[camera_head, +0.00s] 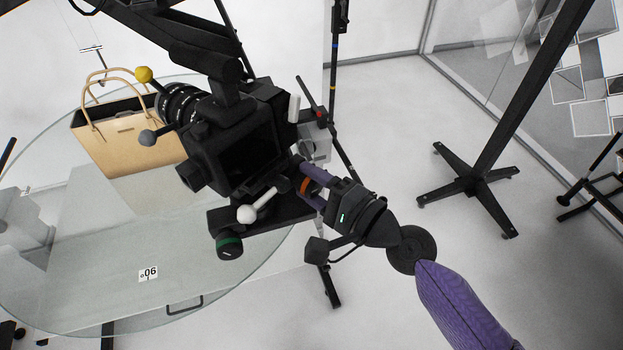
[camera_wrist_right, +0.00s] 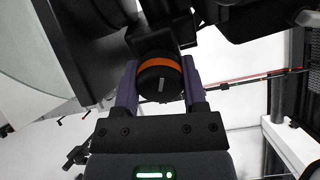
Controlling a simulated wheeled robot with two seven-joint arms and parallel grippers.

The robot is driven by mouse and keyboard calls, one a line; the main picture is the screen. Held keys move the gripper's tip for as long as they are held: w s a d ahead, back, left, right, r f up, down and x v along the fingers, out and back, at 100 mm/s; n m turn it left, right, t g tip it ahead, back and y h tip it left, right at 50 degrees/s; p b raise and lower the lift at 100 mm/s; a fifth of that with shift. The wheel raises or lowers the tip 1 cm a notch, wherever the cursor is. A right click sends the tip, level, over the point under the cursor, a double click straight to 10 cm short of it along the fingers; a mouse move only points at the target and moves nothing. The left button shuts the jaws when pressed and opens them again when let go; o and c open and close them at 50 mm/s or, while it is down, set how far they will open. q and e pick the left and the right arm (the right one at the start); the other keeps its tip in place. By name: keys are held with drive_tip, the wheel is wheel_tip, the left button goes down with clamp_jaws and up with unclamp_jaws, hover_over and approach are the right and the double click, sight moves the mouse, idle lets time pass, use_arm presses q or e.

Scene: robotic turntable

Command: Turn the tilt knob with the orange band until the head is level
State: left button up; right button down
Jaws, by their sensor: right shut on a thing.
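The tilt knob with the orange band (camera_wrist_right: 160,78) is a black round knob with a pale mark on its face. In the right wrist view it sits between the two purple fingers of my right gripper (camera_wrist_right: 156,88), which are shut on its sides. In the head view the orange band (camera_head: 306,185) shows between the fingers of the right gripper (camera_head: 310,183). The camera head (camera_head: 235,135) carries a black camera with a lens and looks tilted in the head view. Whether it is level is hard to tell. My left gripper is not in view.
A green-banded knob (camera_head: 229,246) and a white-tipped handle (camera_head: 247,214) are close to the right gripper. A tan bag (camera_head: 130,150) stands on the round glass turntable (camera_head: 100,290). A black stand (camera_head: 476,184) is on the floor at the right.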

drive_tip(key=shift+m, duration=0.5)
drive_tip(key=shift+c, duration=0.7)
unclamp_jaws()
drive_tip(key=b+v, duration=0.4)
drive_tip(key=v, duration=0.6)
